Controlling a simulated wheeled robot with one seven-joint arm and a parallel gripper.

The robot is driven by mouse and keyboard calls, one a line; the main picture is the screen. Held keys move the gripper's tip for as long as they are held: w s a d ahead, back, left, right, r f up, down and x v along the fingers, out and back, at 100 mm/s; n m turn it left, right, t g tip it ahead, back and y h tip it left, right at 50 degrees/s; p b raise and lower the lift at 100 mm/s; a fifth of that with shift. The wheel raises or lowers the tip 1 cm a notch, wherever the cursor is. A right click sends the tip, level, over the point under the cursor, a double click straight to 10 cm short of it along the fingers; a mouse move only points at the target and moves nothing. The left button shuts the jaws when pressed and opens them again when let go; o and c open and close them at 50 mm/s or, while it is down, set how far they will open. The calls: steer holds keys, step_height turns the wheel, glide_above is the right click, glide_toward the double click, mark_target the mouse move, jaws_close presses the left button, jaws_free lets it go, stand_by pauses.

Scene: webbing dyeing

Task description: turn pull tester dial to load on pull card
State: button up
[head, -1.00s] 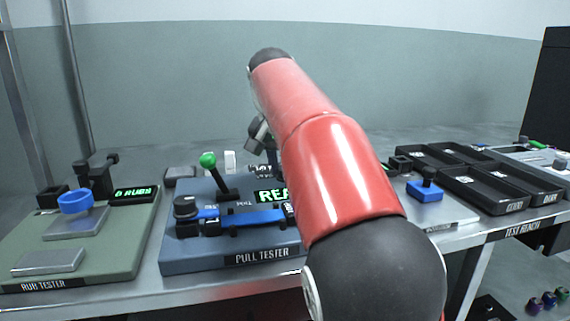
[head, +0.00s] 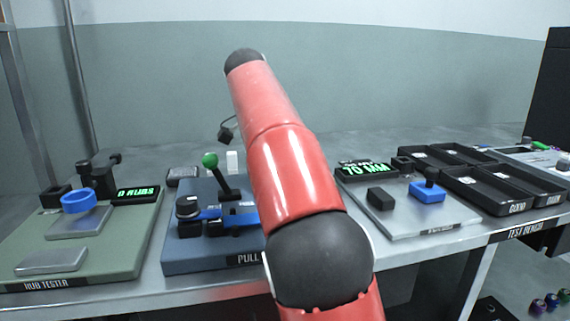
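The pull tester (head: 185,255) is a blue-grey block left of centre on the bench, its right part hidden behind my arm. A round black dial-like knob (head: 187,206) sits at its left side, its setting too small to read. A green-balled lever (head: 210,160) stands behind it, and a blue strip (head: 209,214) lies across the top. A small white upright piece (head: 232,161) stands at the back; I cannot tell if it is the pull card. A dark part at the end of my arm, likely my gripper (head: 227,131), shows above the tester; its fingers are not clear.
The green rub tester (head: 110,255) stands left with a blue ring (head: 79,202) and a lit display (head: 136,192). Right of my arm is a grey plate device (head: 440,222) with a blue block (head: 427,193) and a green display (head: 366,168). Black trays (head: 492,208) stand further right.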

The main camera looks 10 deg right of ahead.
stand_by(0.4)
steer(key=o, duration=1)
